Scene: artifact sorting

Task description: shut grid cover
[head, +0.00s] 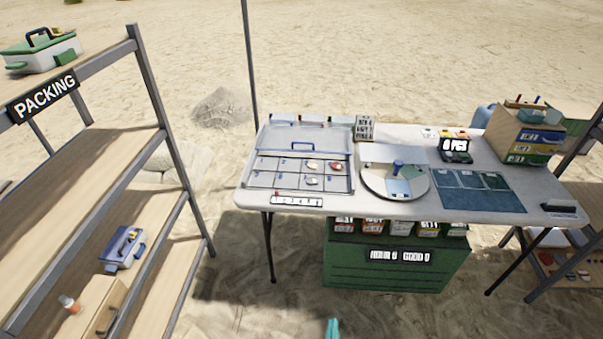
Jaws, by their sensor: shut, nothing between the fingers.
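The grid tray (262,180) lies on the left part of the white table, with its front rows of compartments bare and a few reddish and pale pieces in its right-hand cells. The grid cover (285,137) is a pale grey panel with a dark blue handle (303,146). It lies over or behind the rear part of the tray, leaving the front cells uncovered; I cannot tell whether it is hinged or slides. My gripper (333,328) shows only as teal fingertips at the bottom edge, shut and empty, well in front of the table and apart from the cover.
The table (455,140) also holds a round turntable (377,184), a blue mat (480,190), a small dark display (455,150) and a wooden box (522,135). A green crate (400,275) stands beneath. A packing shelf (105,160) stands left; sand is open between.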

